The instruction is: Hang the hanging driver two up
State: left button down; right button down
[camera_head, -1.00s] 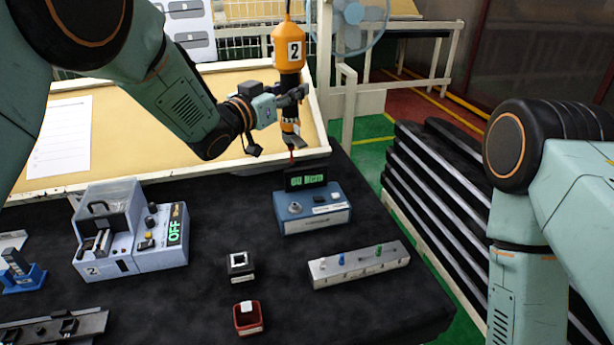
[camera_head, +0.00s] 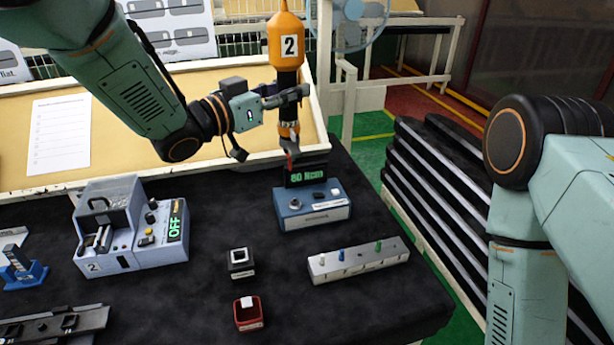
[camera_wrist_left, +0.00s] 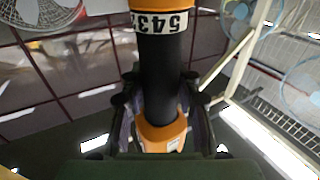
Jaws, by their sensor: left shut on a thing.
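The hanging driver two (camera_head: 285,45) has an orange top with a white label "2", a black grip and an orange collar with a red tip. It hangs upright over the back of the dark table. My left gripper (camera_head: 290,97) is shut on its black grip. In the left wrist view the driver's black grip (camera_wrist_left: 162,75) stands between the two fingers (camera_wrist_left: 160,110), with a label reading "543" and more above it. The driver's tip is just above the blue torque box (camera_head: 313,207), whose green display reads 60 or 80 Ncm. My right gripper is out of view; only my right arm shows.
A grey machine (camera_head: 130,235) marked "2" and "OFF" stands at left. A silver bit rail (camera_head: 358,260), a black-and-white block (camera_head: 241,262) and a red cup (camera_head: 248,313) stand in front. Black slatted stacks (camera_head: 435,200) are at right.

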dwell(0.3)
pick_arm(q)
jog(key=c, duration=0.9)
grip_release()
jog(key=shift+o, duration=0.3)
jog(key=shift+f, duration=0.15)
jog(key=o, duration=0.8)
jog(key=shift+o, duration=0.2)
jog(key=r+v, duration=0.2)
jog(key=v, duration=0.8)
dwell(0.6)
jog(key=shift+r, duration=0.1)
